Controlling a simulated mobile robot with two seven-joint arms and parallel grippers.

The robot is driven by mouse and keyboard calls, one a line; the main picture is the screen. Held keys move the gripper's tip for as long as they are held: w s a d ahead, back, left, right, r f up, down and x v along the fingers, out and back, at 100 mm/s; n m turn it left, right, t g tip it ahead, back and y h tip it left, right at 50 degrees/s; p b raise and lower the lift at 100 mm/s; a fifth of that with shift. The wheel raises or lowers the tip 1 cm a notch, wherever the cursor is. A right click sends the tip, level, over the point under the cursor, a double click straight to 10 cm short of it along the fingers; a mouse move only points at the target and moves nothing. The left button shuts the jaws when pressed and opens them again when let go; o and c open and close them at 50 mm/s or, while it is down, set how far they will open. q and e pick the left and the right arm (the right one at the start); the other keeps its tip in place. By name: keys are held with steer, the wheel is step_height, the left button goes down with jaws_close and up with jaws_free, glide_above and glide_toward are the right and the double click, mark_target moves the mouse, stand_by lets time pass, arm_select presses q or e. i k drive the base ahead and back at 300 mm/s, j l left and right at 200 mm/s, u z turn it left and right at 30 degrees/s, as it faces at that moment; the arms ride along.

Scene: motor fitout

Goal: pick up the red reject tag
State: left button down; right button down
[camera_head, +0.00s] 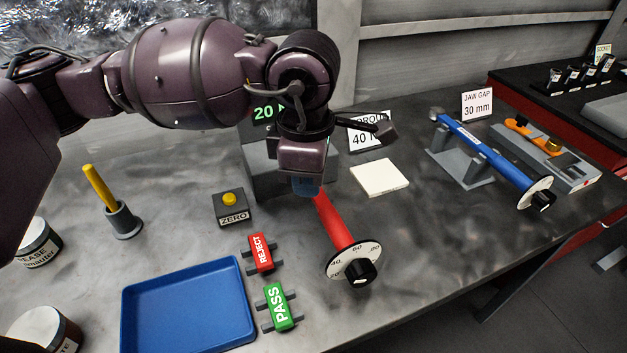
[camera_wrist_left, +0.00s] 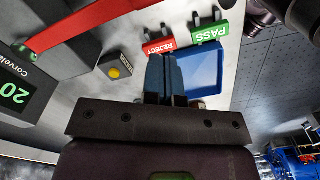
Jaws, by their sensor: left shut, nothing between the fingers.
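The red reject tag (camera_head: 260,253) lies on the grey bench, resting on a small dark stand, just behind the green pass tag (camera_head: 277,307). In the left wrist view the reject tag (camera_wrist_left: 160,46) shows just beyond the fingertips, with the pass tag (camera_wrist_left: 210,32) to its right. My left gripper (camera_head: 306,187) is shut and empty. It is above the bench, behind and to the right of the reject tag and apart from it. In the left wrist view its blue fingers (camera_wrist_left: 166,75) are together.
A blue tray (camera_head: 190,340) stands left of the tags. A red-handled torque wrench (camera_head: 333,222) lies to their right, below my left gripper. A ZERO button box (camera_head: 231,208), a cup with a yellow stick (camera_head: 123,221) and a white pad (camera_head: 379,178) are nearby.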

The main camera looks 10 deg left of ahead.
mark_target(264, 261)
steer(key=k+l, duration=0.15)
steer(key=k, duration=0.35)
steer(key=k+l, duration=0.15)
steer(key=k, duration=0.35)
